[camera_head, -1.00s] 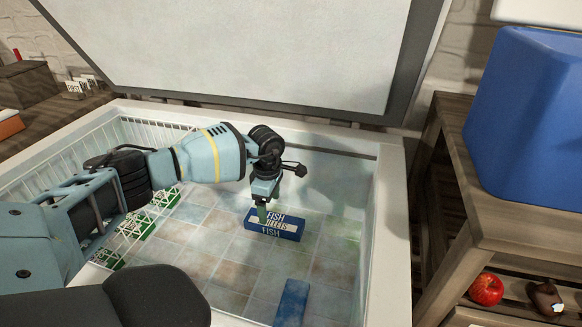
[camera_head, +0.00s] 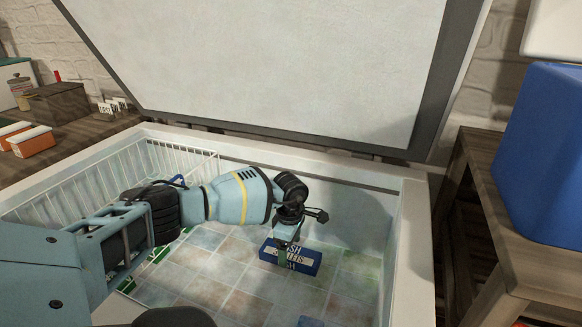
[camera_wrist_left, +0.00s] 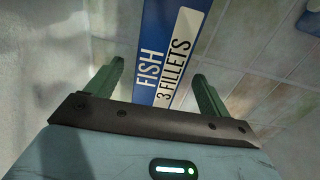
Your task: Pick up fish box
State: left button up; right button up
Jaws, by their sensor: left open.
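The fish box (camera_head: 302,261) is a blue carton with white lettering, lying on the tiled floor of the open chest freezer (camera_head: 418,235). In the left wrist view the fish box (camera_wrist_left: 168,50) reads "FISH 3 FILLETS" and shows between and beyond the two green fingers. My left gripper (camera_head: 283,246) points down at the box from above, in front of its left part. In the left wrist view the left gripper (camera_wrist_left: 158,85) is open, with one finger on each side of the box; I cannot tell whether they touch it. My right gripper is not in view.
A second blue item (camera_head: 311,321) lies partly cut off at the bottom. A white wire basket (camera_head: 188,160) hangs at the freezer's left. The raised lid (camera_head: 270,65) stands behind. A wooden shelf (camera_head: 515,235) with a blue container (camera_head: 545,150) stands right.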

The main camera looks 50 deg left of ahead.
pick_arm(q)
notch_tip(320, 180, down, 3)
jog(key=shift+r, duration=0.1)
jog(key=shift+c, duration=1.3)
jog(key=c, duration=1)
jog(key=shift+r, duration=0.2)
